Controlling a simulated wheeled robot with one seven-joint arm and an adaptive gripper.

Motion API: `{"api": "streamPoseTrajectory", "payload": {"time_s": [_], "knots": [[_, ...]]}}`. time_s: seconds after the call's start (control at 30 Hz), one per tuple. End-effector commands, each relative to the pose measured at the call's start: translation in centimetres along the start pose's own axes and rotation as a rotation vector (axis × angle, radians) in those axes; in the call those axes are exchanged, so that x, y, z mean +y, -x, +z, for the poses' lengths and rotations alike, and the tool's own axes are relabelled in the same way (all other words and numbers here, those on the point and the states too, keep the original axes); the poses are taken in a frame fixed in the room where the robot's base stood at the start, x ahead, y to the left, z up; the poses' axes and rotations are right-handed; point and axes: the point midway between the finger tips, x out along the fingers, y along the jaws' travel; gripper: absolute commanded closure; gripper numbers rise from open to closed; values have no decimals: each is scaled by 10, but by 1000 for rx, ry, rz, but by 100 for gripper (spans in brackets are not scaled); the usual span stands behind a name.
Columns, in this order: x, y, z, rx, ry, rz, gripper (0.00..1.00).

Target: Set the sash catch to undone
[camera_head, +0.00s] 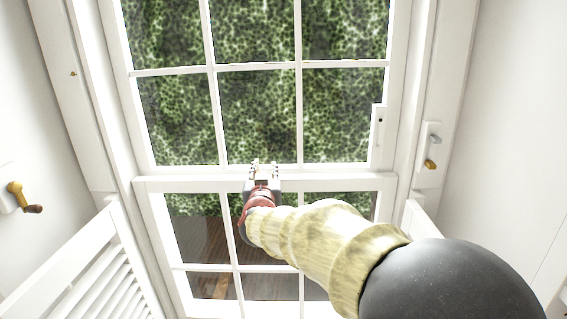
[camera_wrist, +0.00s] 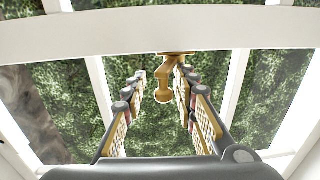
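The sash catch (camera_wrist: 165,80) is a small brass fitting with a rounded knob end, on the white rail (camera_wrist: 240,35) in the wrist view. My gripper (camera_wrist: 158,85) is open, with its padded fingers on either side of the catch. The knob lies between the fingertips with visible gaps, and I see no contact. In the head view my gripper (camera_head: 265,166) reaches up to the meeting rail (camera_head: 340,182) of the white window. The catch cannot be made out clearly there, among the fingertips.
A brass crank handle (camera_head: 22,196) is on the left wall. A white plate with a grey lever and a brass knob (camera_head: 430,164) is on the right frame. A white fitting (camera_head: 379,122) is on the sash's right stile. Louvred shutters (camera_head: 95,275) stand at lower left.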

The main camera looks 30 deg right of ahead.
Motion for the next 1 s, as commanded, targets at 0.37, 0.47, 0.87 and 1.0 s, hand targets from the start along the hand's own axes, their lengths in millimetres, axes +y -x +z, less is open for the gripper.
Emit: {"api": "streamPoseTrajectory", "payload": {"time_s": [0.37,0.47,0.87,1.0], "knots": [[1,-18,-1,1,-3,2,72],[1,-18,-1,1,-3,2,72],[1,-18,-1,1,-3,2,93],[1,-18,-1,2,-3,2,100]]}}
